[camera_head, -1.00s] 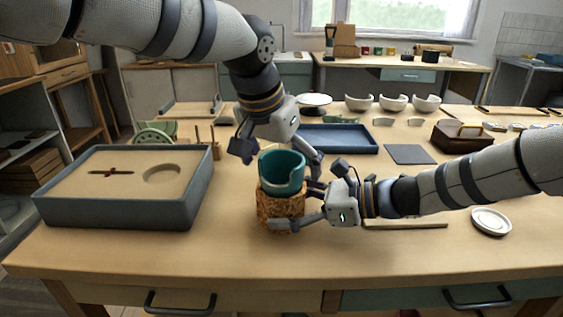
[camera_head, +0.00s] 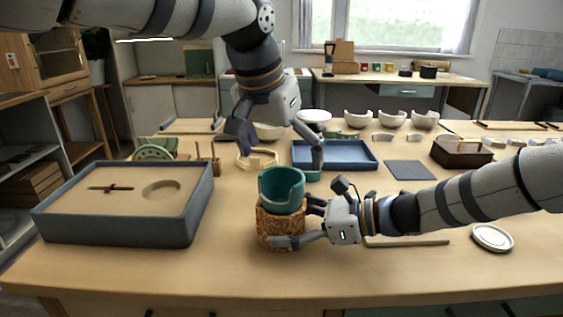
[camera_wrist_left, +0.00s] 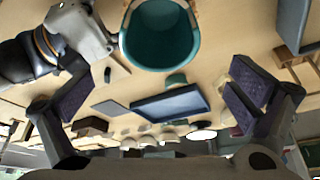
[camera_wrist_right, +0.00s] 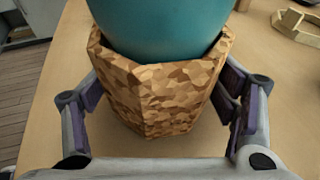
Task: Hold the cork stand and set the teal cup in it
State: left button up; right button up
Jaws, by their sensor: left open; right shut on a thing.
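A grey sand-filled box (camera_head: 120,232) stands at the left. A white lid (camera_head: 492,238) lies at right. The front edge is clear.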

jog(key=shift+f, duration=0.1)
dwell(0.3)
jog(key=o, duration=0.9)
